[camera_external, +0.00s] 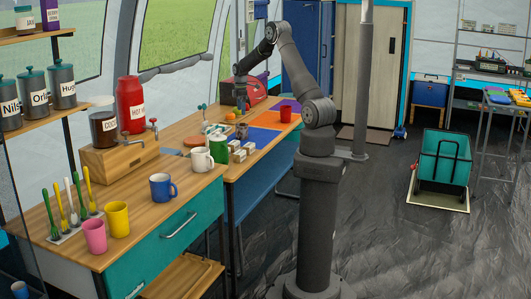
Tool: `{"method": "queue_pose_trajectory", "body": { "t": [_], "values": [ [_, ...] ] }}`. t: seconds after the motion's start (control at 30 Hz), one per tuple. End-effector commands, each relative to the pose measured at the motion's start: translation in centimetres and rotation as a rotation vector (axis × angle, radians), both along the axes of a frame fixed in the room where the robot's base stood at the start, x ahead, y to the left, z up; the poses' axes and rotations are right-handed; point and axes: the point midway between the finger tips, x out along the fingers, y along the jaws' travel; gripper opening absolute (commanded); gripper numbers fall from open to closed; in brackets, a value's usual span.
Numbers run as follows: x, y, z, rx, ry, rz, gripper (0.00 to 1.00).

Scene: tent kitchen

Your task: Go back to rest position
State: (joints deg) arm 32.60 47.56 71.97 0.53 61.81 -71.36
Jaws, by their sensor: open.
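My gripper (241,92) is at the end of my raised dark arm, in the upper middle of the external view. It points down above the back part of the wooden table (180,128). It looks open, with no object seen between its fingers, though it is small in the picture. My arm rises from a column on the floor to the right of the table and bends over to the left. Whether the fingertips touch anything below cannot be told.
On the table stand a green cup (218,149), a white mug (201,160), a red cup (285,113) and several small boxes. A blue mug (162,188), pink cup (94,236) and yellow cup (117,219) stand in front. A teal cart (443,160) stands on the floor at right.

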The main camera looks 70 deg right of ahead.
Motion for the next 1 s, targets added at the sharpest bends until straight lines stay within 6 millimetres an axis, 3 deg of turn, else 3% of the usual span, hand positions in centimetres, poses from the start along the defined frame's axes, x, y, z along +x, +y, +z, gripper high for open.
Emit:
{"method": "queue_pose_trajectory", "body": {
  "t": [0.3, 0.47, 1.0],
  "values": [
    [0.0, 0.0, -0.1, 0.0, 0.0, 0.0, 0.85],
    [0.0, 0.0, -1.4, 0.001, 0.002, 0.0, 0.85],
    [-0.2, 0.3, -11.7, 0.003, 0.003, 0.0, 0.85]
  ]
}}
